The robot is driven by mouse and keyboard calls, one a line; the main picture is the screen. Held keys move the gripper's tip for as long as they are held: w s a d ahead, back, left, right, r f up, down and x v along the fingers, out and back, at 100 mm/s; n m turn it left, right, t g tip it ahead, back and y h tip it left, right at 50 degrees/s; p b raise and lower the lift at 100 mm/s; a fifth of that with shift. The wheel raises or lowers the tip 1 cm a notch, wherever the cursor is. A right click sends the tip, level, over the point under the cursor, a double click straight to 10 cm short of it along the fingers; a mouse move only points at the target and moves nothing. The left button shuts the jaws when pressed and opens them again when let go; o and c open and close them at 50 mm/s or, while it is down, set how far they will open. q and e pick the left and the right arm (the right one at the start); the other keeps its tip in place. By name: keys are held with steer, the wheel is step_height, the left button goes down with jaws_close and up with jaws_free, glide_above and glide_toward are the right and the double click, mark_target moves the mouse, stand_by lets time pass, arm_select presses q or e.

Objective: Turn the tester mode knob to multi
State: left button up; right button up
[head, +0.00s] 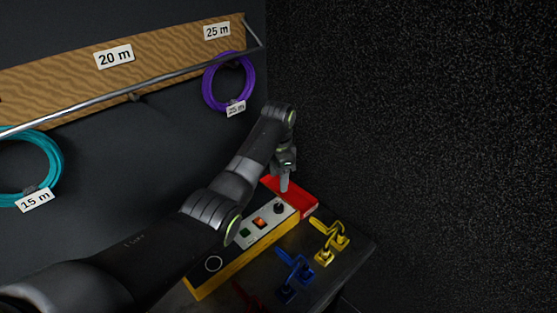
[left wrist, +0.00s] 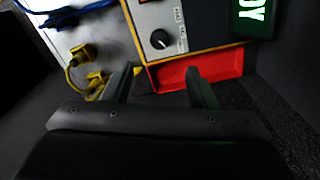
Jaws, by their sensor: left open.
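The tester (head: 240,252) is a yellow-sided box with a pale top panel on the bench. Its black mode knob (head: 279,208) sits near the far right end of the panel; it also shows in the left wrist view (left wrist: 159,39) with small labels beside it, too small to read surely. My left gripper (head: 284,184) hangs above the far end of the tester, close to the knob. In the left wrist view its two fingers (left wrist: 162,82) are apart and empty, over the red tray, with the knob just beyond them. My right gripper is not in view.
A red tray (head: 309,207) adjoins the tester's far end. Yellow connectors (head: 329,240) and blue connectors (head: 293,272) lie right of the tester. A purple cable coil (head: 207,85) and a teal coil (head: 55,158) hang on the wall. A dark speckled wall (head: 420,120) stands at right.

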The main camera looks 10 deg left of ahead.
arm_select(q)
step_height(320, 180, up, 6)
steer(key=shift+b, duration=0.45)
